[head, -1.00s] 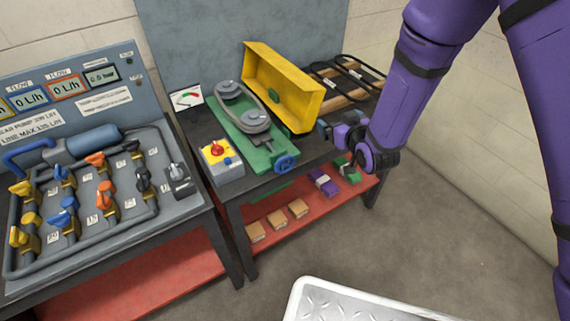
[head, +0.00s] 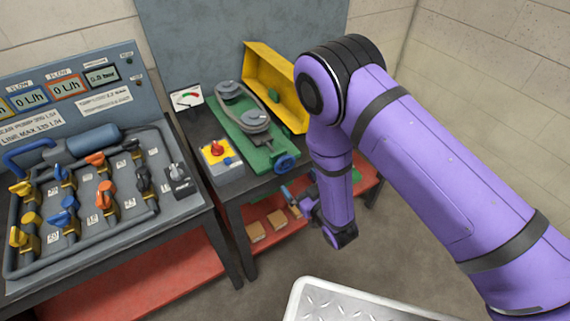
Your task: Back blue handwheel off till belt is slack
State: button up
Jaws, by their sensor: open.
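The blue handwheel (head: 286,163) is at the front end of the green belt-drive base (head: 262,157), at the table's front edge. A dark belt (head: 241,107) runs around two grey pulleys on that base. Its tightness cannot be told from this view. A gauge (head: 187,98) with a coloured scale stands behind left. My gripper (head: 291,201) is open, below and in front of the handwheel, apart from it in the picture. My arm partly hides the gripper's wrist end.
A yellow guard (head: 270,85) stands open behind the belt, partly hidden by my arm. A grey box (head: 222,163) with a red knob is left of the handwheel. A valve panel (head: 90,190) is at left.

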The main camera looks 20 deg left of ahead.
aim_at(286, 165)
jog(key=x, duration=0.8)
jog(key=shift+w+a, duration=0.3)
jog(key=c, duration=0.8)
